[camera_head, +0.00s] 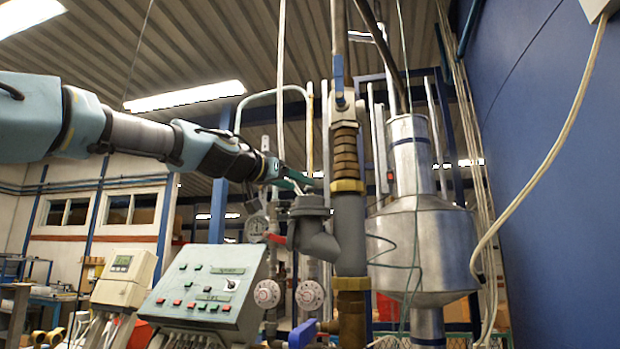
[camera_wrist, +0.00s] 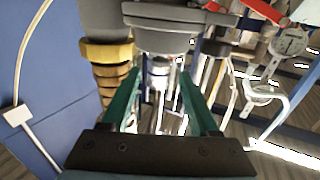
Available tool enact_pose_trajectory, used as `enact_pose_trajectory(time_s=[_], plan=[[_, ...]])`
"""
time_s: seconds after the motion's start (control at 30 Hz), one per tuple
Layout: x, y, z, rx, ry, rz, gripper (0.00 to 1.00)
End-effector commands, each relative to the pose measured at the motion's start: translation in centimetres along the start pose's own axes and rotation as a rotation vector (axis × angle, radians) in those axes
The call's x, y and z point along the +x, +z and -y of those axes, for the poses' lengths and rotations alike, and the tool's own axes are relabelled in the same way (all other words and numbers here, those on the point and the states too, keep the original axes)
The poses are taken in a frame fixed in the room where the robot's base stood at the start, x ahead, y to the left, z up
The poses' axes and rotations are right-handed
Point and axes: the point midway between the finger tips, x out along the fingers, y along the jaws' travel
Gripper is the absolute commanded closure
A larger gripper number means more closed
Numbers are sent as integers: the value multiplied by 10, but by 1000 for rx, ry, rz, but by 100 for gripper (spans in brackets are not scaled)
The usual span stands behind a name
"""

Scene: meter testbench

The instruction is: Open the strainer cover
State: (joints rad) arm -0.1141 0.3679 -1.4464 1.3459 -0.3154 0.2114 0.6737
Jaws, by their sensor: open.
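The grey strainer (camera_head: 349,228) is a Y-shaped body on the vertical pipe, with a side branch pointing left. Its round grey cover (camera_head: 309,204) sits on top of that branch. In the wrist view, which looks upside down, the cover (camera_wrist: 160,38) shows at the top centre, just beyond the fingertips. My gripper (camera_head: 306,182) reaches in from the left, just above the cover. In the wrist view my gripper (camera_wrist: 160,75) has its two green fingers spread, with nothing between them. I see no clear contact with the cover.
Brass ribbed pipe (camera_head: 345,155) rises close beside the fingers. A pressure gauge (camera_head: 257,227) and a red lever (camera_head: 276,239) lie just left of the strainer. A silver tank (camera_head: 420,245) stands right. A control panel (camera_head: 208,285) is below my arm.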

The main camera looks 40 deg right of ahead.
Motion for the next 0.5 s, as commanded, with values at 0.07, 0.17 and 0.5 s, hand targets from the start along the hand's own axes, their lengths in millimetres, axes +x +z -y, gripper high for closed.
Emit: enact_pose_trajectory(time_s=[0.07,0.17,0.5], plan=[[10,-4,-1,-2,4,2,39],[22,-5,-2,-1,4,0,39],[53,-2,0,-1,2,0,39]])
